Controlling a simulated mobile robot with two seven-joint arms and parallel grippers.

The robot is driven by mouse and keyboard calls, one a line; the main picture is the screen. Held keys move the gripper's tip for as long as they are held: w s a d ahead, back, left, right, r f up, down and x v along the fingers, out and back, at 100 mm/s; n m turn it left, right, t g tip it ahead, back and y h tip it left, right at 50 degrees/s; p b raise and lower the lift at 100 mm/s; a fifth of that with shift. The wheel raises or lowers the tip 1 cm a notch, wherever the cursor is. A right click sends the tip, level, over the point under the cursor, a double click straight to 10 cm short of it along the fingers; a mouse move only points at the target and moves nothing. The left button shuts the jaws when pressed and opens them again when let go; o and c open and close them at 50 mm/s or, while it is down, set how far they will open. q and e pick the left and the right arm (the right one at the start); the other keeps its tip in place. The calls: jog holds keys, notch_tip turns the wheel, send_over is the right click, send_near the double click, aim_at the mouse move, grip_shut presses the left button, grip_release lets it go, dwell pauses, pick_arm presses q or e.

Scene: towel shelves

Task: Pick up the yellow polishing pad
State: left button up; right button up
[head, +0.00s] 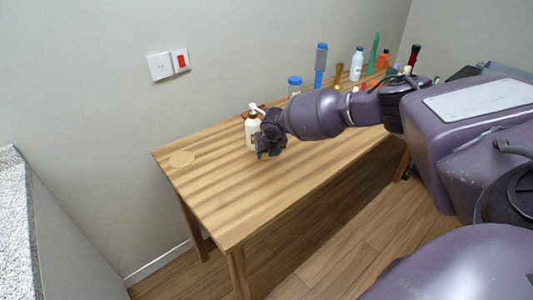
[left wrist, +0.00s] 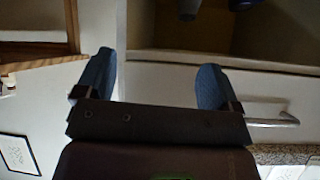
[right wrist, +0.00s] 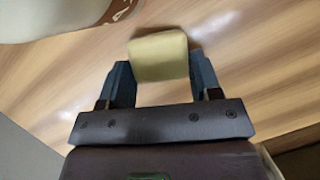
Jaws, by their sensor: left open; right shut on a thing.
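The yellow polishing pad (right wrist: 158,56) is a small pale-yellow block in the right wrist view. My right gripper (right wrist: 160,72) is shut on it, with a finger at each side, over the wooden table. I cannot tell whether the pad touches the tabletop. In the head view my right gripper (head: 267,150) hangs low over the table beside a white pump bottle (head: 252,132), and the pad is hidden there. My left gripper (left wrist: 155,80) is open and empty in the left wrist view, away from the table.
The wooden table (head: 240,195) has free room at its front and left. A blue-capped jar (head: 295,86), a blue bottle (head: 320,65) and several other bottles stand along the back by the wall.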

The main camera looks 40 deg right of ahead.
pick_arm(q)
jog(key=shift+s+f, duration=0.1)
jog(key=shift+s, duration=0.15)
pick_arm(e)
jog(key=shift+c, duration=0.9)
jog(key=shift+r, duration=0.15)
